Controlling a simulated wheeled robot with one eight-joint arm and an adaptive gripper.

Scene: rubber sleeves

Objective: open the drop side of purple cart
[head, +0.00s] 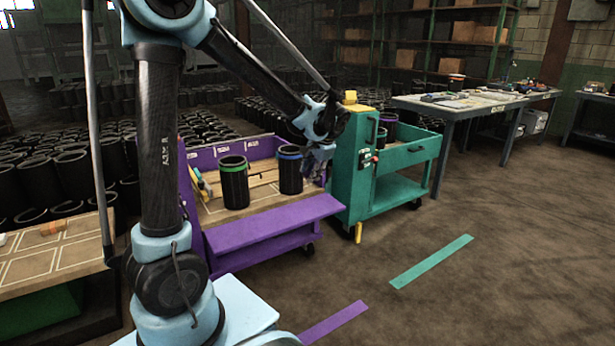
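The purple cart (222,154) stands left of centre in the head view. Its front side panel (275,223) appears folded down and outward below the deck's front edge, leaving the front of the deck open. A black sleeve with a green band (234,185) and a black sleeve with a blue band (290,173) stand upright on the deck. My gripper (318,170) points down near the cart's right end, beside the blue-banded sleeve. The gripper is small and dark here, so its fingers and any contact cannot be made out.
A teal cart (350,175) stands close on the right, holding sleeves behind its raised side. A wooden-topped bench (60,262) is at the left. A work table (478,105) is at the back right. Purple (334,322) and teal (431,262) strips mark the open floor in front.

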